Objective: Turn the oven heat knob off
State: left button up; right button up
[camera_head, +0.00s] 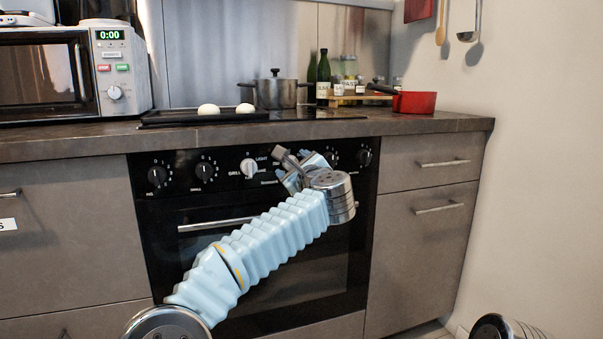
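The black oven (345,215) has a control panel with a row of knobs along its top. A silver-white knob (249,168) has printed labels around it, among them "LIGHT" and "GRILL". Two black knobs (157,176) (204,171) are left of it and two more (331,158) (364,155) are on the right. My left gripper (279,163) is in front of the panel, just right of the silver-white knob and apart from it. Its two fingers look spread, with nothing seen between them. My gripper and wrist hide part of the panel. My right gripper is out of view.
A countertop (430,124) overhangs the panel. It bears a microwave (75,75), a black tray (205,117) with two white round items, a steel pot (276,92) and a red pan (414,102). The oven door handle (215,225) runs behind my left arm.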

pick_arm(q)
jog(key=v, duration=1.3)
jog(key=shift+s, duration=0.15)
